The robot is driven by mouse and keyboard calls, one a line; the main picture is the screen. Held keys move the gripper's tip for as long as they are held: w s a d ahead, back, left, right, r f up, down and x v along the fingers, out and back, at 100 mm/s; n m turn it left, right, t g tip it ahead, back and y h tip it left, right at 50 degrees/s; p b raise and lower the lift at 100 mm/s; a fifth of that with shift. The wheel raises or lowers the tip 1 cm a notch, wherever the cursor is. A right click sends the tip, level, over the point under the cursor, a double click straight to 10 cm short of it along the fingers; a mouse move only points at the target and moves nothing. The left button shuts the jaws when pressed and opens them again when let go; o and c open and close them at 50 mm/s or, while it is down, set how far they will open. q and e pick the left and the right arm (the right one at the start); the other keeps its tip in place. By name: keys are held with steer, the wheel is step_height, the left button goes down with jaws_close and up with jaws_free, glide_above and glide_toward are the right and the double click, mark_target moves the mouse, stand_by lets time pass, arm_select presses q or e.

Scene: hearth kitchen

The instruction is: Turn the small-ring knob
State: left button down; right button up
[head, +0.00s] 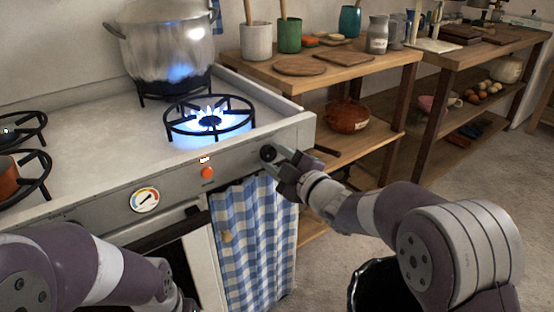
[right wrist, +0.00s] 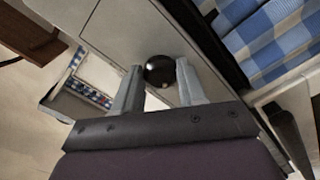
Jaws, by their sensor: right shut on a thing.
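The small-ring knob (head: 268,153) is a round black knob on the right end of the stove's front panel. My right gripper (head: 277,158) reaches it from the right and is shut on it. In the right wrist view the knob (right wrist: 160,70) sits between the two grey fingertips. Its pointer mark cannot be made out. The front right ring (head: 210,122) above the panel burns with a blue flame. My left arm shows at the lower left, but its gripper is out of the picture.
A steaming metal pot (head: 168,45) stands on the back ring. An orange button (head: 207,172) and a dial (head: 145,199) are on the panel. A checked curtain (head: 255,240) hangs below. A wooden shelf table (head: 330,70) stands close on the right.

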steer(key=o, duration=1.1)
steer(key=shift+c, duration=0.2)
steer(key=p+v, duration=0.3)
steer(key=v, duration=0.9)
steer(key=shift+s+d, duration=0.2)
steer(key=shift+s, duration=0.1)
